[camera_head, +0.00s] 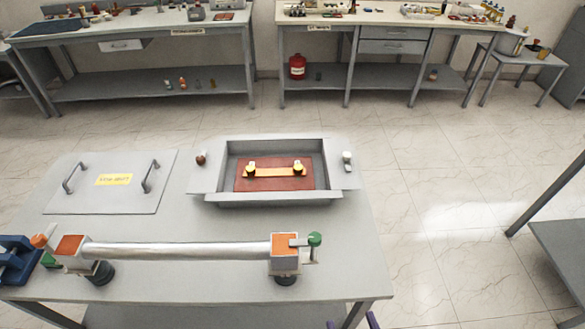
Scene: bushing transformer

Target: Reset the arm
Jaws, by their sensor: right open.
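Only the tips of my right gripper (351,323) show, as two purple fingers at the bottom edge of the head view. They are spread apart with nothing visible between them, in front of the table's front right part. My left gripper is not in view. On the grey table (185,275) lies a long silver tube (180,250) with a box-shaped end at each side. Behind it is an open grey tray-like housing (225,170) with a red-brown plate (245,184) inside. An orange bar (275,172) with two yellow-and-black fittings lies on the plate.
A flat grey cover (80,200) with two handles and a yellow label lies at the table's left. A blue object (18,262) sits at the left edge. Cluttered benches (150,30) line the back wall. The tiled floor (430,190) between is clear.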

